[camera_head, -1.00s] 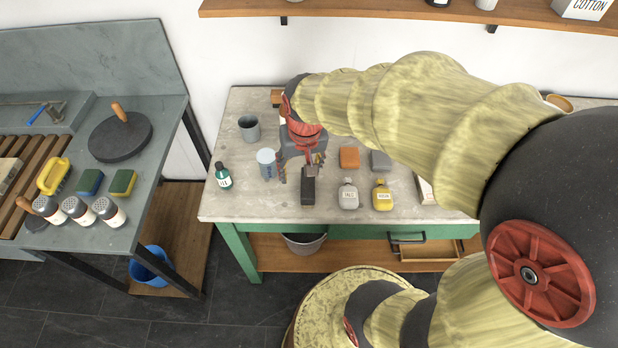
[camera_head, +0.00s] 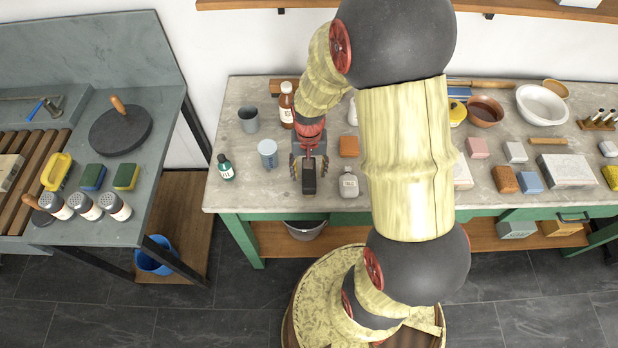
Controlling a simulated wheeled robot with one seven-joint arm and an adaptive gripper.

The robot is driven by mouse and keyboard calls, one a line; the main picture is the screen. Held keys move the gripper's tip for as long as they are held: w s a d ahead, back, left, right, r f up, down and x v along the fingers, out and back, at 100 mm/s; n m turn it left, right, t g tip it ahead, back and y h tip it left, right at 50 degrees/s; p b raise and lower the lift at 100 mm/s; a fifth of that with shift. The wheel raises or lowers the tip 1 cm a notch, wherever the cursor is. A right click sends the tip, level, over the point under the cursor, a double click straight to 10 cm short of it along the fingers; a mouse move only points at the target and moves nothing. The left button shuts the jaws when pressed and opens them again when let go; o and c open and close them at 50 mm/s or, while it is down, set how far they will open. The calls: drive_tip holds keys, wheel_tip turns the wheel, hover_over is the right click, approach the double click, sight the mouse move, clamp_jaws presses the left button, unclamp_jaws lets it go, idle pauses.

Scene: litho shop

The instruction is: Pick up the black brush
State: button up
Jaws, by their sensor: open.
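The black brush (camera_head: 309,182) is a dark, narrow block near the front edge of the grey-topped table, left of centre in the head view. My gripper (camera_head: 309,168) points down over it. The jaws are open, with one finger to the left and one to the right of the brush. The far part of the brush is hidden under the gripper. I cannot tell whether the fingers touch it.
A light blue cup (camera_head: 268,152) and a green bottle (camera_head: 226,168) stand to the left. A grey bottle (camera_head: 349,184) stands close on the right, with an orange block (camera_head: 349,146) behind it. A brown bottle (camera_head: 287,104) stands behind the gripper.

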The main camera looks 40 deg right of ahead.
wheel_tip(320, 180, down, 3)
drive_tip(key=shift+r, duration=0.15)
drive_tip(key=shift+c, duration=0.2)
drive_tip(key=c, duration=1.3)
